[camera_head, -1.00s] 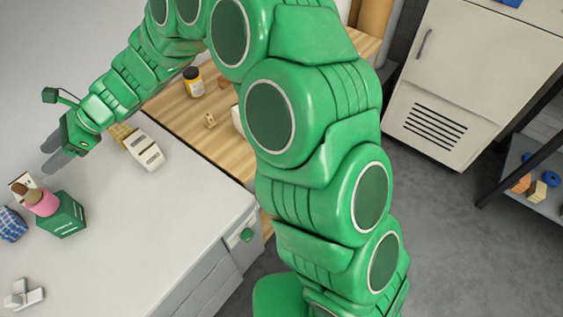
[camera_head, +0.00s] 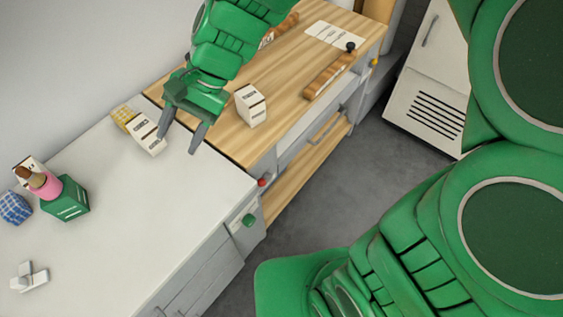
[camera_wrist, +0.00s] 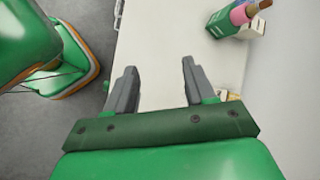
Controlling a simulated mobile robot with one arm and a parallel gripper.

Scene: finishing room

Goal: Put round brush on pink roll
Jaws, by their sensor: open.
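The pink roll (camera_head: 46,187) is at the left of the white worktop, at the upper-left side of a green box (camera_head: 66,203); it seems to rest on that box. The round brush, brown with a paler band (camera_head: 25,174), is at the roll's far end and appears to touch it. In the wrist view the pink roll (camera_wrist: 240,13) and brown brush end (camera_wrist: 264,4) show at the top right, beyond my fingers. My gripper (camera_head: 181,145) is open and empty, well to the right of them, over the worktop beside a white labelled box.
The white labelled box (camera_head: 148,136) and a yellow checked item (camera_head: 123,117) stand near my gripper. A blue checked item (camera_head: 14,208) and white pieces (camera_head: 29,278) are at the left. Another white box (camera_head: 251,105) stands on the wooden counter (camera_head: 218,146). The worktop's middle is clear.

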